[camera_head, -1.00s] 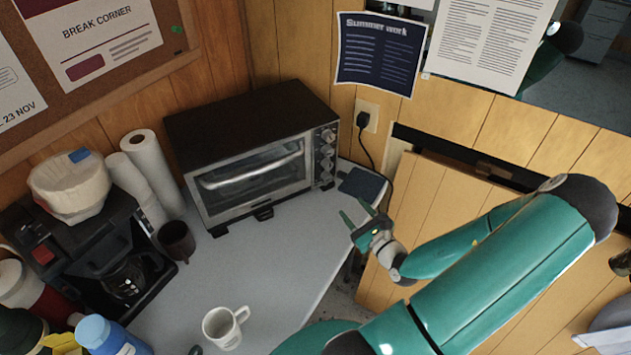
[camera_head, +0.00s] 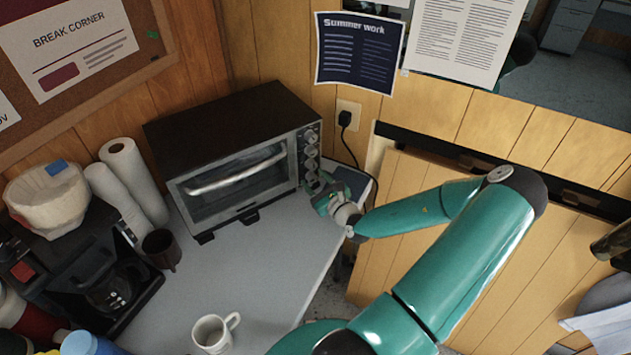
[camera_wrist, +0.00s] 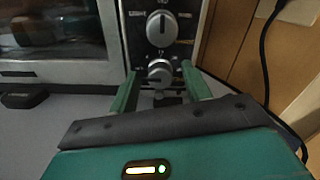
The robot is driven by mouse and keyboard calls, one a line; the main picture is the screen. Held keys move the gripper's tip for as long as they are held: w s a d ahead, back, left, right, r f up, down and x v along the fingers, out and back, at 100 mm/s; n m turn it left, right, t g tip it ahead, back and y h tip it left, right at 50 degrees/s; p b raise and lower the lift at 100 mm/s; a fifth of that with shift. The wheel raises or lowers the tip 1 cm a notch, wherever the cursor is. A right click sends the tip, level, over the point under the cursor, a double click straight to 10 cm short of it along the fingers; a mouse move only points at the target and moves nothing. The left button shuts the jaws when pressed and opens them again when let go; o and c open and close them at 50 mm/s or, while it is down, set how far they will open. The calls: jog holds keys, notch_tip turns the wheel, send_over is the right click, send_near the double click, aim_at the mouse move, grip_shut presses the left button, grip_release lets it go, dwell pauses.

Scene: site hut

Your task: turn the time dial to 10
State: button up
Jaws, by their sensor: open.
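The toaster oven (camera_head: 233,160) stands on the grey counter with a column of round dials (camera_head: 311,151) down its right front panel. In the wrist view the lowest visible dial (camera_wrist: 160,71) is silver and appears between my fingertips. Another dial (camera_wrist: 161,28) sits above it with its grip bar upright. Label text is too blurred to tell which is the time dial or to read 10. My gripper (camera_head: 318,184) is open at the lower right of the panel; its green fingers (camera_wrist: 159,80) point at the lowest dial. I cannot tell whether they touch it.
A power cord (camera_head: 349,150) hangs from the wall outlet right of the oven. A dark flat pad (camera_head: 349,182) lies beside the oven near the counter's right edge. A white mug (camera_head: 212,335) stands in front; a coffee maker (camera_head: 100,285) is at left.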

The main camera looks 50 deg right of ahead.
jog(key=shift+c, duration=0.2)
jog(key=c, duration=1)
jog(key=shift+o, duration=0.3)
jog(key=shift+m, duration=0.4)
jog(key=m, duration=0.3)
jog(key=shift+w+m, duration=0.1)
jog(key=shift+m, duration=0.2)
jog(key=m, duration=0.4)
jog(key=shift+d+m, duration=0.1)
jog(key=shift+m, duration=0.2)
jog(key=m, duration=0.4)
jog(key=shift+m, duration=0.3)
jog(key=m, duration=0.4)
